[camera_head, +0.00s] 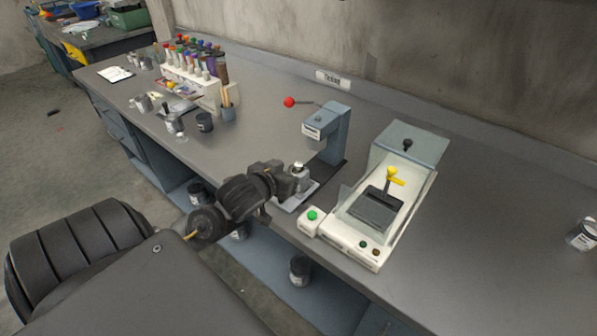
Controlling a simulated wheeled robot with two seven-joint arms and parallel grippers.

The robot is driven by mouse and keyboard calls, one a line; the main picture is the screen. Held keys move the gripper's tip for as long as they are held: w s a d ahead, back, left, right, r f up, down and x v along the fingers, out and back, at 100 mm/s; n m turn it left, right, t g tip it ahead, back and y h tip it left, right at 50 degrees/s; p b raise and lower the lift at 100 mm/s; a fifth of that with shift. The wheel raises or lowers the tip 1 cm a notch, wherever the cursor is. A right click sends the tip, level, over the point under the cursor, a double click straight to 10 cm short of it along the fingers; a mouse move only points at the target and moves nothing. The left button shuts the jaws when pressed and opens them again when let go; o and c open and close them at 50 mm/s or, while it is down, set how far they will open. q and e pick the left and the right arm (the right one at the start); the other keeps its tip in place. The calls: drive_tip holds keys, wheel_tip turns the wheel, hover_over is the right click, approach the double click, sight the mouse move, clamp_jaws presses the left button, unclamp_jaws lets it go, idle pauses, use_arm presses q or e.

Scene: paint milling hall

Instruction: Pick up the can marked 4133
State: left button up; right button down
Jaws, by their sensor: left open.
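No number 4133 can be read on any can in this view. A can with a pale label (582,236) stands on the bench at the far right edge, partly cut off. Dark cans stand on the lower shelf, one (300,268) below the front edge and another (197,193) further left. My left gripper (292,183) is open at the bench's front edge, by the base of the grey press, and partly hides what is there. My right gripper is out of view.
A grey press (330,130) with a red-knobbed lever stands mid-bench. Right of it is a white machine (345,238) with a yellow handle and green button. A rack of coloured bottles (190,78) stands at left. The bench (480,240) is clear right of the machine.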

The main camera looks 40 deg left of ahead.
sight(297, 168)
use_arm(q)
drive_tip(key=x, duration=0.4)
drive_tip(key=shift+w+d+f, duration=0.1)
drive_tip(key=shift+d+f, duration=0.1)
drive_tip(key=shift+w+f, duration=0.3)
drive_tip(key=shift+w, duration=0.15)
drive_tip(key=c, duration=0.8)
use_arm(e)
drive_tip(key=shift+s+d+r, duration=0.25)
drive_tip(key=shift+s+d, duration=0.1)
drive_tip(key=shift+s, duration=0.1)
use_arm(q)
drive_tip(key=shift+r+p, duration=0.1)
drive_tip(key=shift+p, duration=0.2)
